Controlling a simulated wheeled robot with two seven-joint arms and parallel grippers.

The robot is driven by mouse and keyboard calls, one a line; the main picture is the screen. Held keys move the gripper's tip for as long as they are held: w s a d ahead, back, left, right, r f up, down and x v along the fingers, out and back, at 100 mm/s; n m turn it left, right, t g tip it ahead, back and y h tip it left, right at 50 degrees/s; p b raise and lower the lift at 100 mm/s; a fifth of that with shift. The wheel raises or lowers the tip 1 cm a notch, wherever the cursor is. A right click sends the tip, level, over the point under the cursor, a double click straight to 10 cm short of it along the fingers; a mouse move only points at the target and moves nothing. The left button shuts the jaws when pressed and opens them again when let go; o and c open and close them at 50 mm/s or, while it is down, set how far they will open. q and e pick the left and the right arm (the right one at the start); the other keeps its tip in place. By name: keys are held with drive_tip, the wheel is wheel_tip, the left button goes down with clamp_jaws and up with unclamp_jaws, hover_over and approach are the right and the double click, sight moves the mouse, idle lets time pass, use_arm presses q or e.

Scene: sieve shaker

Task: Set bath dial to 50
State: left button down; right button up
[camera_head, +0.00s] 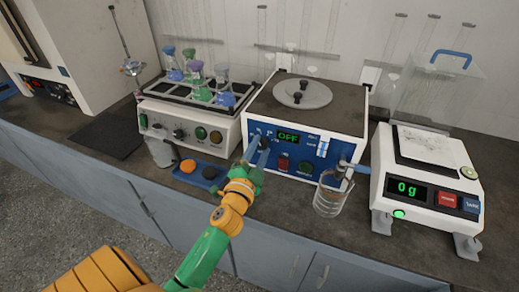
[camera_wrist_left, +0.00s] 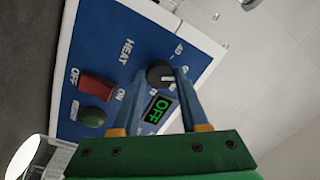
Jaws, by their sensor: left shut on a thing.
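The water bath is a white box with a blue front panel (camera_head: 325,163) and a round grey lid (camera_head: 302,95). Its green display (camera_head: 288,136) reads OFF, also in the left wrist view (camera_wrist_left: 158,110). The black bath dial (camera_wrist_left: 160,74) has a pale pointer mark and printed numbers around it. My left gripper (camera_head: 257,142) is at the panel's left part. In the left wrist view its blue fingers stand on both sides of the dial, shut on it. In the head view the fingers hide most of the dial. My right gripper is not in view.
The panel has a red switch (camera_wrist_left: 95,88) and a green button (camera_wrist_left: 92,117). A glass beaker (camera_head: 330,198) stands at the bath's front right. A scale (camera_head: 430,185) is at right. A shaker with flasks (camera_head: 190,128) and a blue tray (camera_head: 201,177) are at left.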

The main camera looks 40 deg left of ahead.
use_arm(q)
drive_tip(key=shift+r, duration=0.1)
drive_tip(key=c, duration=0.6)
unclamp_jaws()
drive_tip(key=shift+c, duration=0.2)
drive_tip(key=shift+o, duration=1.1)
drive_tip(key=shift+w, duration=0.1)
drive_tip(key=b+v, duration=0.1)
drive_tip(key=v, duration=0.6)
drive_tip(key=shift+a, duration=0.1)
